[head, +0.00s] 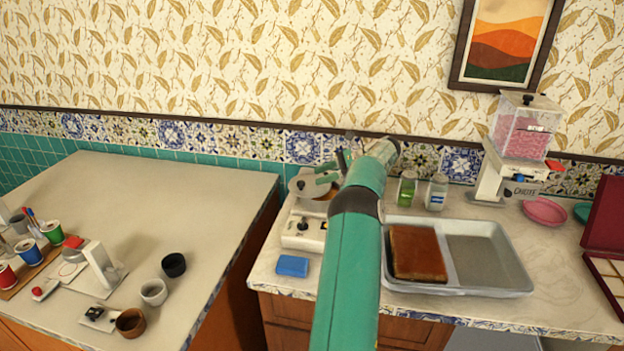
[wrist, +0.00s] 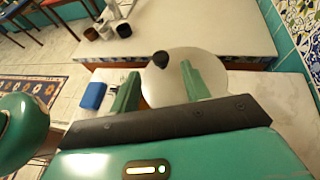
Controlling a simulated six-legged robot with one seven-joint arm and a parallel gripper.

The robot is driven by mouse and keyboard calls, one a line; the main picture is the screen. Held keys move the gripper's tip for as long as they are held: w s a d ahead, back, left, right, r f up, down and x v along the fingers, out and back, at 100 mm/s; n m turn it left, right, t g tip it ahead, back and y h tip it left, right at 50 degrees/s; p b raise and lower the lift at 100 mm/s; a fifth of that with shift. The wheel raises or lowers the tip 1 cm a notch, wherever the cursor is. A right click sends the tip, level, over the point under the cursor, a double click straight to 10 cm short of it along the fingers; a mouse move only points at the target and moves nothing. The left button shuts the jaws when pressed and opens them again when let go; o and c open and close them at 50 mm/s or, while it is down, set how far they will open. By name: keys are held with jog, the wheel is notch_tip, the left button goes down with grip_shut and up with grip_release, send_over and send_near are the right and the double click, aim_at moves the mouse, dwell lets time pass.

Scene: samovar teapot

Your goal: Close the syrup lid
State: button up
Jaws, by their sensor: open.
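The syrup lid (wrist: 175,88) is a pale round disc with a black knob (wrist: 161,59) in the wrist view. In the head view the pale lid (head: 311,182) shows at the top of a white countertop unit (head: 302,230), left of my arm. Something brown shows beside the lid, partly hidden by my arm; I cannot tell how far the lid stands open. My gripper (wrist: 159,70) is open, its two green fingers apart on either side of the knob in the picture. I cannot tell whether they touch the lid. The head view mostly hides the gripper (head: 343,158) behind my arm.
A blue sponge-like block (head: 292,266) lies in front of the unit. Two jars (head: 407,188) and a metal tray (head: 490,291) with a brown slab (head: 417,252) are to the right. A gap separates this counter from the left table (head: 190,200), which holds cups.

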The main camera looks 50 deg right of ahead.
jog(key=shift+v, duration=1.05)
